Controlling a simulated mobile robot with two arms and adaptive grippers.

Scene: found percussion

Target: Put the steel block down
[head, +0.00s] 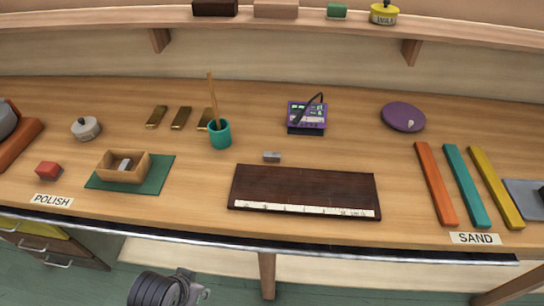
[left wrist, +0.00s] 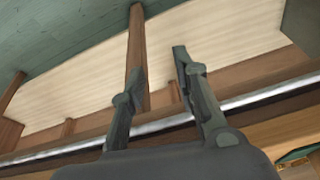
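A small grey steel block (head: 272,157) lies on the wooden bench, just behind the dark brown board (head: 300,184) with a pale marked strip along its front edge. Nothing is touching the block. My left gripper (head: 203,292) is low in the head view, in front of the bench edge and well away from the block. In the left wrist view its two fingers (left wrist: 158,65) are apart with nothing between them. My right gripper is in neither view.
A teal cup (head: 220,134) with a stick stands behind left of the block. A purple device (head: 307,116) is behind right. A wooden box (head: 142,168) on a green mat (head: 98,182) holds a small greyish piece. Coloured bars, including an orange one (head: 436,184), lie at right.

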